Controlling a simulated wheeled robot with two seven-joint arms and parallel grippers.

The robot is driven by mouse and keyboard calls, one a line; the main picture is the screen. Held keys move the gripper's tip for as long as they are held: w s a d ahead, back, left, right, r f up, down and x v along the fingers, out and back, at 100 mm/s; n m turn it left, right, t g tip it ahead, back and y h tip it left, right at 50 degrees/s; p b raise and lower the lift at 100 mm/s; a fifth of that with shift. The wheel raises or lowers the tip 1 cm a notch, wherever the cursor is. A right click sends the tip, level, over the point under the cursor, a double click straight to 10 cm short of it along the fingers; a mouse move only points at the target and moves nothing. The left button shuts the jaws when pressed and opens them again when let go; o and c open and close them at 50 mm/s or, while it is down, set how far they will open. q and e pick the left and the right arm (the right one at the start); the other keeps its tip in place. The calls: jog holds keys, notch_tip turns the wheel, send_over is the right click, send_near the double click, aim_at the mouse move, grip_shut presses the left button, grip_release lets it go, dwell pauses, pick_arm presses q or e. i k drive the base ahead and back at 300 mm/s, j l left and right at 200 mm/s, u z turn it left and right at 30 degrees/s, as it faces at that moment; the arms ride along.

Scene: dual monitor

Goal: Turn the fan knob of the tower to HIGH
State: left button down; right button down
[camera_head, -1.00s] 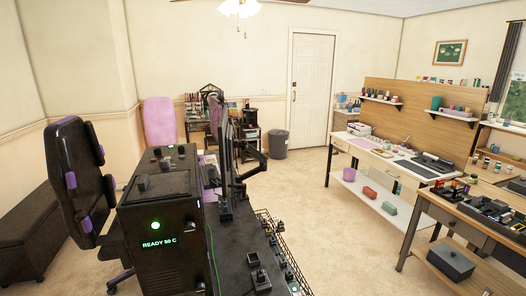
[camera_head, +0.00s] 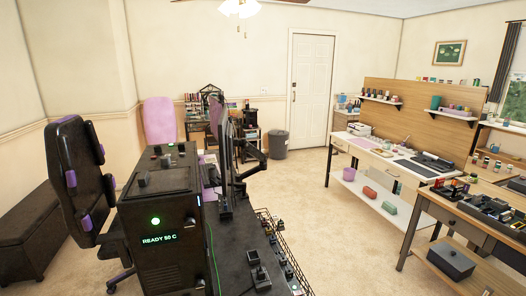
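The tower (camera_head: 161,212) is a black box at the lower left, standing at the near end of the dark desk. Its front face has a lit green round light (camera_head: 155,221) and a small green display (camera_head: 160,239) that reads READY and a blurred temperature. Neither of my grippers is in view.
A black and purple chair (camera_head: 75,180) stands close to the tower's left. Monitors (camera_head: 226,160) on an arm stand on the dark desk (camera_head: 231,250) to its right. Open carpet (camera_head: 305,225) lies between that desk and the workbenches (camera_head: 400,165) at right.

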aim_at(165, 160)
jog(key=i+l+u, duration=0.2)
jog(key=l+u, duration=0.15)
jog(key=i+l+u, duration=0.15)
jog(key=l+u, duration=0.2)
jog(key=i+l+u, duration=0.1)
jog(key=l+u, duration=0.25)
jog(key=l, duration=0.1)
